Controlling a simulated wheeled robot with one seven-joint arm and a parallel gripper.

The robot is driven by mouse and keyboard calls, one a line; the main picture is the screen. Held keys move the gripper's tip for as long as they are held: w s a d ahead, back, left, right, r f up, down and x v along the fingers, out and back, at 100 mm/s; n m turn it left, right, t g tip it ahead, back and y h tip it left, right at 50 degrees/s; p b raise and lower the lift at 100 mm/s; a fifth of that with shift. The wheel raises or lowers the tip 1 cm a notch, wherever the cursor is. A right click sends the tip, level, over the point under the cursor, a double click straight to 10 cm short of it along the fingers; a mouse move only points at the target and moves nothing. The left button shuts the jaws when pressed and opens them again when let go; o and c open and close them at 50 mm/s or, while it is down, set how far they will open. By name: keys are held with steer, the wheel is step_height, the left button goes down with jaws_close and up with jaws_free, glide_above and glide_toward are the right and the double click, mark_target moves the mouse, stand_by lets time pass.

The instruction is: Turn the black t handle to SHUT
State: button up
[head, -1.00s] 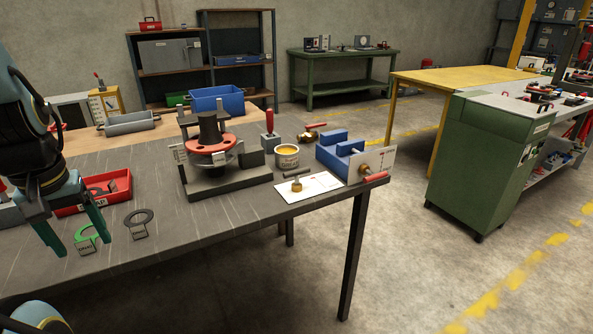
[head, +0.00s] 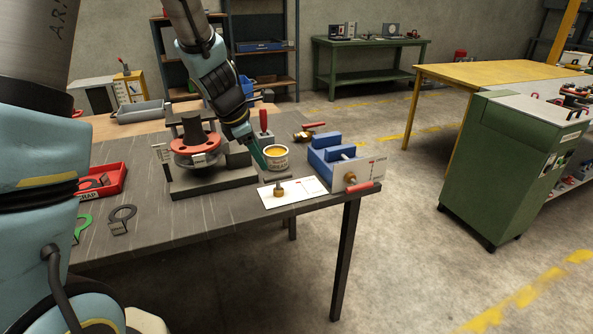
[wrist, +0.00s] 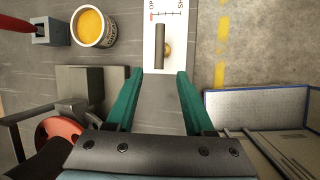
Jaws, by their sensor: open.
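The black t handle (head: 279,180) sits on a brass stem above a white card (head: 306,191) on the table's front right. In the wrist view the handle (wrist: 160,45) is a dark bar upright in the picture, with brass showing at its right. The card (wrist: 150,58) carries a printed scale with cut-off lettering, "OP" at left and "SH" at right. My gripper (head: 258,157) is open, behind and left of the handle in the head view. In the wrist view the gripper's (wrist: 160,74) teal fingers are spread with nothing between them; the handle lies beyond their tips, apart from them.
A yellow-filled tin (head: 276,159) stands close to my fingers. A flanged spool (head: 196,140) on a dark base is left. A blue block (head: 327,158) with a red-handled valve plate stands right. A red-gripped tool (head: 263,121) stands behind. The table's front edge is near the card.

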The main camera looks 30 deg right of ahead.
mark_target(279, 177)
steer(key=shift+n, duration=0.3)
steer(key=x, duration=0.3)
steer(key=d+x, duration=0.1)
steer(key=x, duration=0.7)
steer(key=shift+d+r, duration=0.1)
steer(key=shift+d, duration=0.2)
jaws_close()
